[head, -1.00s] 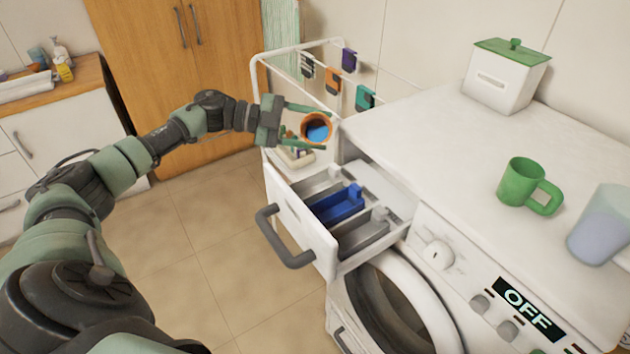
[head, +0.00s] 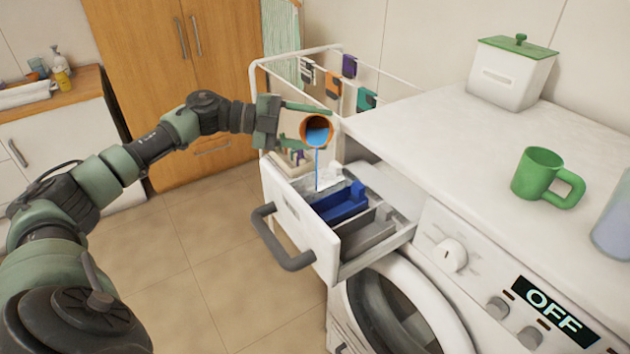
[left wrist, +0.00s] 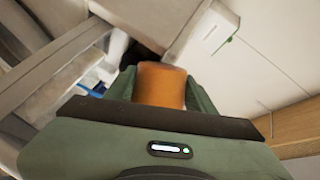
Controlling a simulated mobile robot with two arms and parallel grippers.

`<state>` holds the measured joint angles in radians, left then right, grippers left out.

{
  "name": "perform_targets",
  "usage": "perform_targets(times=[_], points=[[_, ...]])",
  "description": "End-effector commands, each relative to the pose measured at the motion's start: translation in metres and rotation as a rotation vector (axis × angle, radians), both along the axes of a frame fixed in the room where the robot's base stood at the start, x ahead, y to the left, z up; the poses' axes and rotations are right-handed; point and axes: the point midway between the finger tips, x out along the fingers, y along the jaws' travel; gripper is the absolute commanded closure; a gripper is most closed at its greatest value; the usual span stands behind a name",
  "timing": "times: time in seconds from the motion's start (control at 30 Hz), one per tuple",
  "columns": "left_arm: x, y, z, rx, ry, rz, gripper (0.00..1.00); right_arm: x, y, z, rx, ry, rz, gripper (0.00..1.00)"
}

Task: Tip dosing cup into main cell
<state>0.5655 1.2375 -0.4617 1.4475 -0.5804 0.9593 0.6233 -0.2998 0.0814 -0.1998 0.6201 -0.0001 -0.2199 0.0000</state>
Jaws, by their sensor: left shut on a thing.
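My left gripper (head: 307,124) is shut on an orange dosing cup (head: 304,130), held above the open detergent drawer (head: 290,215). The cup is tilted with its mouth facing the head camera, and blue liquid (head: 318,136) shows inside it. A thin blue stream (head: 317,168) falls from its lip into the pale leftmost compartment (head: 325,186) of the drawer. A blue compartment (head: 342,203) lies in the middle and a grey one (head: 368,238) on the right. In the left wrist view the cup (left wrist: 161,85) sits between the green fingers. My right gripper is out of view.
The washing machine (head: 410,130) carries a green mug (head: 540,172), a translucent cup (head: 612,228) at the right edge and a white box with a green lid (head: 510,75). A white rail rack (head: 300,56) with hanging clips stands behind the drawer.

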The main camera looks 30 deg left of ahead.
Motion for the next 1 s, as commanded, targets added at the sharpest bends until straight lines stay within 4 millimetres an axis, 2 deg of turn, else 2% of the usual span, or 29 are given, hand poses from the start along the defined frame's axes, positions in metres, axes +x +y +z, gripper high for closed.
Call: perform_targets(times=[0.03, 0.17, 0.43, 0.6, 1.0], points=[[0.000, 0.000, -0.004, 0.012, -0.019, 0.000, 0.93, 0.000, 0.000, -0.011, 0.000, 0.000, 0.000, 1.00], [-0.001, 0.000, -0.001, 0.042, -0.072, 0.001, 0.93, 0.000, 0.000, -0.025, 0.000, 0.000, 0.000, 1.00], [-0.014, -0.008, -0.016, 0.119, -0.198, 0.000, 0.93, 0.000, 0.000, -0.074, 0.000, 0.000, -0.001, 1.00], [-0.015, -0.009, -0.002, 0.155, -0.267, 0.001, 0.93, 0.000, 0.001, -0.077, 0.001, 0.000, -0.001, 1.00], [-0.017, -0.010, 0.000, 0.177, -0.306, 0.001, 0.93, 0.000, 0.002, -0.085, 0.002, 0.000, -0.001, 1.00]])
